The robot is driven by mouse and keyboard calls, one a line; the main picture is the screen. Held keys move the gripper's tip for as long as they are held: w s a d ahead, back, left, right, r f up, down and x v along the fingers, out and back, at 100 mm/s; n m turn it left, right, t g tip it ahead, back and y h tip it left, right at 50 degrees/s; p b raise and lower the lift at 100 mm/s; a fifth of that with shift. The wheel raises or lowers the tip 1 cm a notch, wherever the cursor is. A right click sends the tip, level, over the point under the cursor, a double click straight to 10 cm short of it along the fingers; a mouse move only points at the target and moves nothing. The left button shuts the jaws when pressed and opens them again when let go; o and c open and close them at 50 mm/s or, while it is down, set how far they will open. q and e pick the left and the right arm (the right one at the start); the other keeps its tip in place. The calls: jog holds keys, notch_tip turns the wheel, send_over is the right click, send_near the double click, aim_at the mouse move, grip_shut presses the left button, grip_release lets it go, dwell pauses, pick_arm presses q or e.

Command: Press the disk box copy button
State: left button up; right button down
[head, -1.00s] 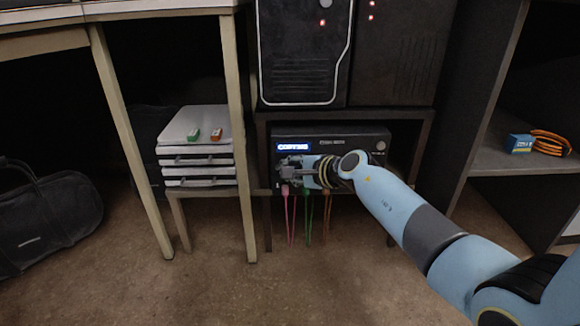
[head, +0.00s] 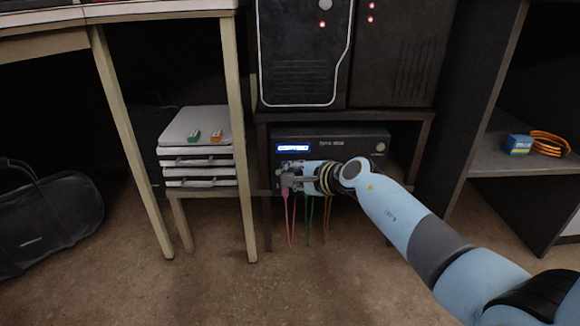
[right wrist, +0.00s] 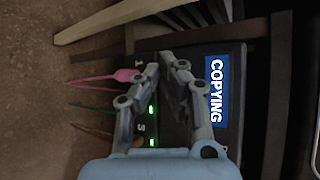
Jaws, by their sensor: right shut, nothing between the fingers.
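The black disk box (head: 350,139) sits on a low shelf under the two dark towers. Its blue display (head: 293,148) is lit, and in the right wrist view the display (right wrist: 217,90) reads COPYING, turned sideways. My right gripper (head: 287,180) is in front of the box's lower left front, below the display. In the right wrist view the gripper (right wrist: 168,62) is shut and empty, with its tips at the box front. The fingers hide part of the front, and I cannot make out the copy button. My left gripper is not in view.
Pink (head: 291,220), green and orange cables hang below the box. A light table leg (head: 238,130) stands just left of it. Grey cases (head: 196,151) are stacked further left, and a shelf unit (head: 515,158) stands at the right.

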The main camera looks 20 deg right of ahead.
jog(key=s, duration=0.2)
jog(key=s+a+p, duration=0.1)
jog(key=s, duration=0.1)
jog(key=shift+s+a+p, duration=0.2)
jog(key=shift+s+p, duration=0.1)
dwell(0.7)
